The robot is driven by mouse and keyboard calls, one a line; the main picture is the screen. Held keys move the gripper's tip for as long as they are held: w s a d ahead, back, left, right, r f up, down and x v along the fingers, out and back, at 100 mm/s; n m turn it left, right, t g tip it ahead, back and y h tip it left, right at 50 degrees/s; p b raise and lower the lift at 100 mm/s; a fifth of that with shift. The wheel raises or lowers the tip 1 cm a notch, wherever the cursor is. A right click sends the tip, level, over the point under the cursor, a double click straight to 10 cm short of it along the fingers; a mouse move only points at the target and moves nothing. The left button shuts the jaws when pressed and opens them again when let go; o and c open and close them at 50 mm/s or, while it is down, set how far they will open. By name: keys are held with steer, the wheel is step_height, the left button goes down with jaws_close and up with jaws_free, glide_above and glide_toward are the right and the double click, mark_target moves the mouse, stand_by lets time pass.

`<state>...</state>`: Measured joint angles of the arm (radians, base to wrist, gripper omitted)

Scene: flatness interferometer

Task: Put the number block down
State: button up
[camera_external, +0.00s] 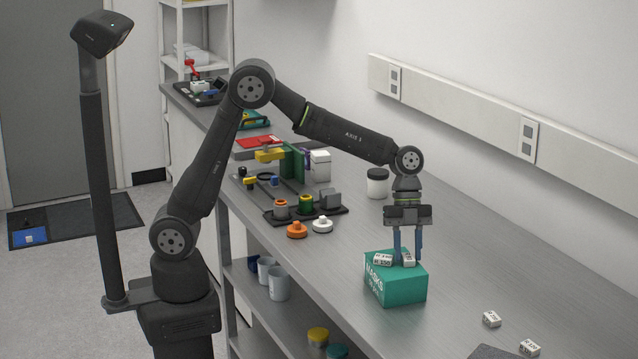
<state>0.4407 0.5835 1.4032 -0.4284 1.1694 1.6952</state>
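A small white number block (408,260) with dark print is between the two fingertips of my gripper (408,257). The fingers look closed on its sides, and they partly cover it. It is at the top face of a green box (394,286) with white lettering; I cannot tell whether it touches the box or is just above it. A second white number block (383,260), with print that looks like "H 150", lies on the box just left of the gripper. My gripper points straight down.
Two more white blocks (491,319) (530,348) lie on the metal bench (470,265) at front right, near dark grey pieces (487,351). A white-bodied jar with a dark lid (377,184) stands behind. A dark tray of parts (305,209) and orange (297,230) and white (322,225) knobs are left.

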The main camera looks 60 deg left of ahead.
mark_target(409, 259)
steer(key=v, duration=1.2)
steer(key=shift+r, duration=0.15)
steer(key=x, duration=1.2)
step_height(409, 259, up, 2)
steer(key=shift+r, duration=0.75)
